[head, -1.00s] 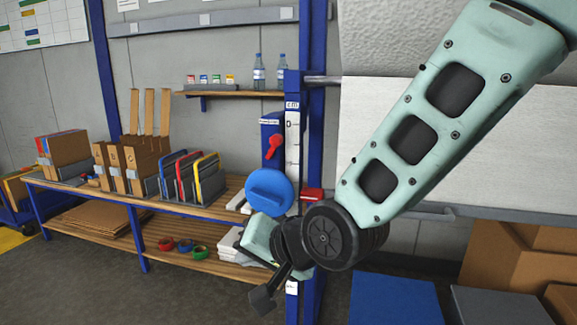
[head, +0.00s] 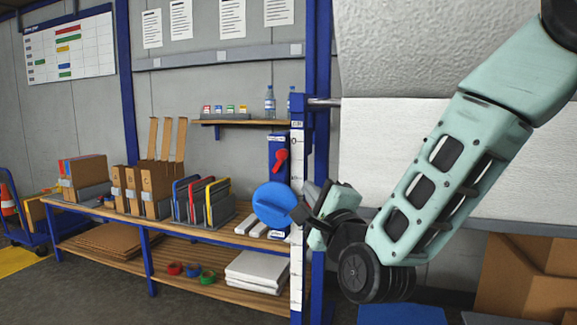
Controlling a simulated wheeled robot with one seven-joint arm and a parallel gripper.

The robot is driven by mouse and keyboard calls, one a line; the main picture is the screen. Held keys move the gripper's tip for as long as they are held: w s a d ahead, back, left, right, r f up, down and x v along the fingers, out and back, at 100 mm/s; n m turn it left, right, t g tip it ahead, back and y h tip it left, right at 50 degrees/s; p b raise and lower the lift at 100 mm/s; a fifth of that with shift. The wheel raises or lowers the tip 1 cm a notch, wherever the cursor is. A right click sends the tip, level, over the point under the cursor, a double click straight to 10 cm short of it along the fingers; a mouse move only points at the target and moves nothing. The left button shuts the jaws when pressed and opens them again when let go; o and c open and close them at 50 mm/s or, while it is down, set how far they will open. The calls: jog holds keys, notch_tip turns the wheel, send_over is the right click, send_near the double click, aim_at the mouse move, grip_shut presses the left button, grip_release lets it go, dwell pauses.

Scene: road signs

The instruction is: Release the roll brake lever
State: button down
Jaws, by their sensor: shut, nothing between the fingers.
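A red lever (head: 281,160) is on the front of a narrow blue box (head: 274,142) fixed beside the blue rack post, near the white measuring scale. It looks like the roll brake lever, and it stands slightly tilted. A large round blue knob (head: 273,204) is just below it. My gripper (head: 299,213) is shut and empty, at the right edge of the blue knob and below the red lever. It appears apart from the lever; whether it touches the knob I cannot tell. My gripper covers part of the scale and post.
A big white roll (head: 385,150) hangs right of the post (head: 317,70), behind my arm. A shelf bench (head: 110,215) with boxes, folders and tape rolls stands left. Cardboard boxes (head: 530,280) and a blue block (head: 400,314) are at lower right.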

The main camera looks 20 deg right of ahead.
jog(key=shift+r, duration=0.1)
jog(key=p, duration=1)
send_near(283, 157)
jog(key=x, duration=0.7)
